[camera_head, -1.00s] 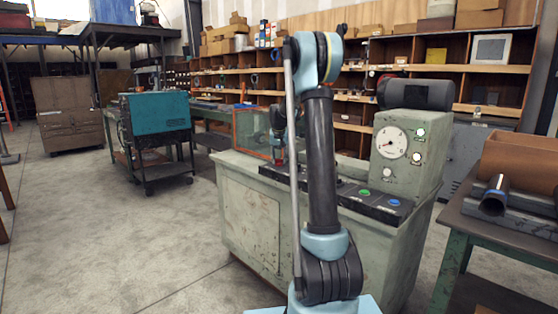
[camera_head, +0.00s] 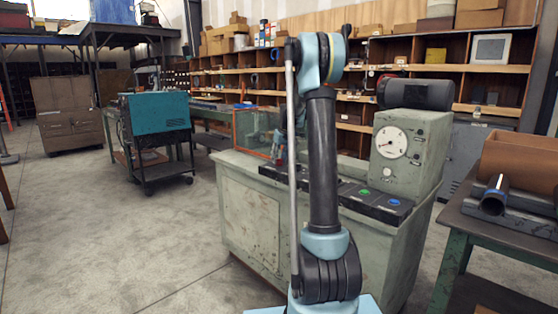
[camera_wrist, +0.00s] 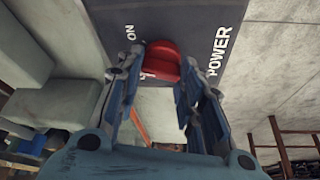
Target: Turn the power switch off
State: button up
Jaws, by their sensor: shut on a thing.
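The red power switch knob (camera_wrist: 163,52) sits on a dark panel (camera_wrist: 195,20) in the wrist view. The panel reads POWER and ON, and another mark beside the knob is mostly covered. My gripper (camera_wrist: 161,72) has a blue finger on each side of the knob and is shut on it. In the head view my arm stands in front of the green machine bench (camera_head: 250,215) and hides most of the gripper and the switch.
On the bench stand a gauge box (camera_head: 410,150) with a dial, a control strip with green and blue buttons (camera_head: 394,201), and a clear orange-framed guard (camera_head: 250,133). A side table (camera_head: 520,225) holding pipe is at the right. Floor is open at left.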

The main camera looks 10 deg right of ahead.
jog(key=n+y, duration=0.1)
jog(key=n, duration=0.2)
jog(key=n+g+y, duration=0.1)
jog(key=n, duration=0.2)
jog(key=shift+w+d+g, duration=0.15)
jog(key=shift+d+g, duration=0.05)
jog(key=shift+g, duration=0.1)
jog(key=n+g, duration=0.1)
jog(key=n, duration=0.2)
jog(key=n+g+y, duration=0.1)
jog(key=n, duration=0.2)
jog(key=shift+w+d, duration=0.15)
jog(key=shift+n, duration=0.3)
jog(key=o, duration=1.1)
jog(key=shift+c, duration=0.2)
jog(key=shift+r, duration=0.1)
jog(key=v, duration=1.1)
jog(key=shift+d+r, duration=0.2)
jog(key=shift+r, duration=0.1)
